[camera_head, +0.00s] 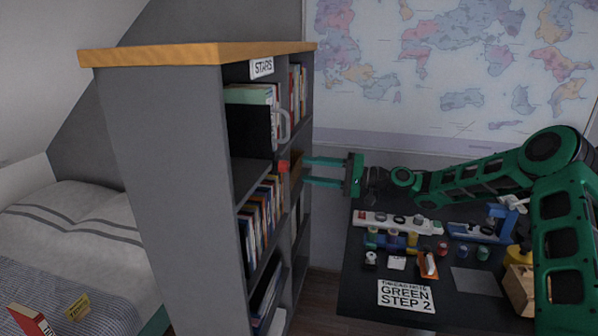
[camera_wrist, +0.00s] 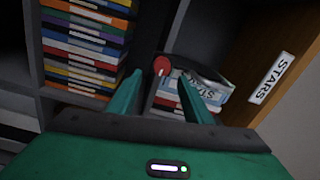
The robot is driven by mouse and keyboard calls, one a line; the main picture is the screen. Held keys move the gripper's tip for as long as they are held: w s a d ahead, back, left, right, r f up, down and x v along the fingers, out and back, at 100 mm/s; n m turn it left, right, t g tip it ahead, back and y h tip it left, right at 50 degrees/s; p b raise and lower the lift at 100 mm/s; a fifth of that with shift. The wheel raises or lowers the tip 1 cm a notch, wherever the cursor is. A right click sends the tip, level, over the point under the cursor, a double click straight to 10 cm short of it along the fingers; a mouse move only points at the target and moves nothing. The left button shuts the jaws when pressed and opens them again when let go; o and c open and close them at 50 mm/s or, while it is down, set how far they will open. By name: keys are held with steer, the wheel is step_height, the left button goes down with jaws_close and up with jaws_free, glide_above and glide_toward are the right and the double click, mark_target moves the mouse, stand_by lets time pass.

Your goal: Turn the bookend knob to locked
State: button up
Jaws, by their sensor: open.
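A small red knob (camera_head: 284,166) shows at the open front of the grey bookcase, near a shelf edge. In the wrist view the red knob (camera_wrist: 161,66) has a pale mark and sits between and beyond my fingertips. A dark bookend (camera_head: 249,130) stands by books on the shelf above the knob in the head view; how it joins the knob is not clear. My gripper (camera_head: 306,171) is open and empty, fingers pointing left at the bookcase. In the wrist view my gripper (camera_wrist: 160,80) has one finger either side of the knob's line, apparently short of it.
The grey bookcase (camera_head: 165,170) has a wooden top and a STARS sign (camera_head: 261,67). Books (camera_wrist: 85,45) fill nearby compartments. A dark desk (camera_head: 365,300) with several small items stands below my arm. A bed (camera_head: 75,225) lies left.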

steer(key=v, duration=0.5)
steer(key=shift+w, duration=0.1)
steer(key=s+f+n+g+h, duration=0.1)
steer(key=s+f+g+h, duration=0.1)
steer(key=s+f+h, duration=0.4)
steer(key=s+d+f+h, duration=0.45)
steer(key=s+d, duration=0.25)
steer(key=d, duration=0.3)
steer(key=s+d+r+m+g+h, duration=0.1)
steer(key=s+d+r+m+h, duration=0.15)
steer(key=s+d, duration=0.6)
steer(key=s+d+r+m+h, duration=0.1)
steer(key=s+d+h, duration=0.3)
steer(key=s+d, duration=0.4)
steer(key=s+d+m, duration=0.1)
steer(key=s+d, duration=0.1)
steer(key=s, duration=0.8)
steer(key=s+d+r+m+g, duration=0.1)
steer(key=s+d+m, duration=0.1)
steer(key=s, duration=0.9)
steer(key=shift+s+d+r+h, duration=0.2)
steer(key=shift+d+r+h, duration=0.1)
steer(key=shift+d, duration=0.3)
